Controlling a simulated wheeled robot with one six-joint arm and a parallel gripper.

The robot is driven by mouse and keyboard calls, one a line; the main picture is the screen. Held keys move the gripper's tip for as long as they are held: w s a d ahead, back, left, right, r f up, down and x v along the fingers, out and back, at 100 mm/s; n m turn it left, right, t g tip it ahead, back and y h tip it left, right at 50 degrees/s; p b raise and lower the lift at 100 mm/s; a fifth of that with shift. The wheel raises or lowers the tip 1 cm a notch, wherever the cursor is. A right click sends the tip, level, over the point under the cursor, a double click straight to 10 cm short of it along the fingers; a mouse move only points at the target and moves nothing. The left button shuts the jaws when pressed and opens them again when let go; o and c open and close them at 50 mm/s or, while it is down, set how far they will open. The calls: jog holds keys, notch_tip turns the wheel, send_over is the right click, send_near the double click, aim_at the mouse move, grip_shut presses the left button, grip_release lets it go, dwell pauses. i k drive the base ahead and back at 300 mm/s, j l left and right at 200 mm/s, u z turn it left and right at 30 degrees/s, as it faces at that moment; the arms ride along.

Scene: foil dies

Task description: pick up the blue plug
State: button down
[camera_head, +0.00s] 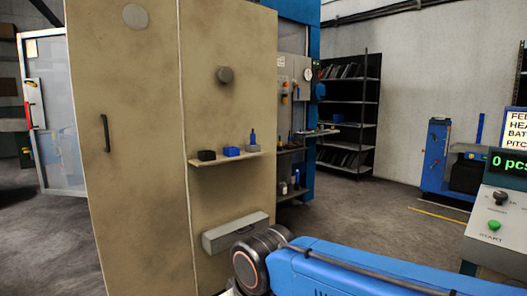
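On a small shelf (212,160) on the beige cabinet sits a low blue block (231,151). A black block (206,155) is to its left. To its right stands a slim dark blue piece (253,142) with a narrow top and a wider foot. All are small here, and I cannot tell for certain which one is the blue plug. My blue arm crosses the lower right, below and in front of the shelf. My gripper is not in view.
A grey box (235,232) juts from the cabinet below the shelf. A beige cabinet (130,180) fills the left. A control panel (500,215) reading "0 pcs" stands at the right. Black shelving (348,115) stands behind. Open floor (360,215) lies between them.

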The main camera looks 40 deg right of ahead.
aim_at(253, 136)
jog(key=i+z, duration=0.1)
jog(key=z, duration=0.95)
jog(key=i, duration=0.1)
